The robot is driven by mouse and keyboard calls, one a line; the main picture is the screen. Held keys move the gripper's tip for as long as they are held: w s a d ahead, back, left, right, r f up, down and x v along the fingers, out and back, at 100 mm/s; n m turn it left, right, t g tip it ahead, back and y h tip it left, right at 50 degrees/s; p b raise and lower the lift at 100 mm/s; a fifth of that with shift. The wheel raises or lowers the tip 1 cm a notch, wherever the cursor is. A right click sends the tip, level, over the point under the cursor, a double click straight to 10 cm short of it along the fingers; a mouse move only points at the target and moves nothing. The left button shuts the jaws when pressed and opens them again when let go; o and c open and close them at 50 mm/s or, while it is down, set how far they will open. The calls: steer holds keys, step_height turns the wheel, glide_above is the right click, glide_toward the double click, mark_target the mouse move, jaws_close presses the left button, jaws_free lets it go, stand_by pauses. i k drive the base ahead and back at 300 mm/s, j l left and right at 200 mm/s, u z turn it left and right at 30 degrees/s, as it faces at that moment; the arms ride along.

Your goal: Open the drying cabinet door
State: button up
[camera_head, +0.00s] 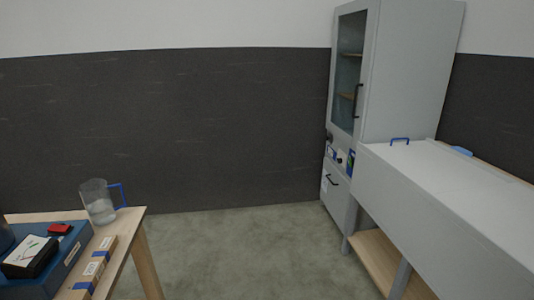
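The drying cabinet (415,75) is a tall grey cabinet in the back right corner. Its upper door (348,75) has a dark glass pane with shelves behind it, and a dark vertical handle (357,100) on its right side. The door looks shut. Below it are a small control panel (340,157) and a lower grey front (334,188) with a dark handle. My gripper is not in view.
A long grey bench (450,200) with a blue handle on top and a wooden lower shelf stands at the right, close to the cabinet. A wooden table (128,222) at the left bears a clear jug (98,203), a blue case and small boxes. The floor (240,245) between them is clear.

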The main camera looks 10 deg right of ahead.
mark_target(373, 6)
steer(key=i, duration=1.9)
